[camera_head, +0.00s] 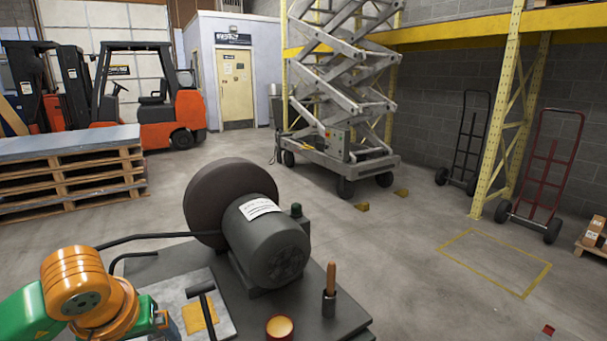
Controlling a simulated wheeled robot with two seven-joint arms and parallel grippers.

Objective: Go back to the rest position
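My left arm, green and orange, comes in at the lower left. My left gripper (163,326) is only partly visible at the bottom edge, beside a light plate on the dark workbench (338,318). Its fingers are hidden or cut off, so I cannot see whether it is open or shut or holds anything. My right gripper is not in view.
On the bench stand a dark grey motor with a large round wheel (268,243), a wooden-handled tool (330,288) in a holder, and a round orange-topped container (279,328). A black hammer-like tool (206,309) lies by a yellow patch. Open floor lies right.

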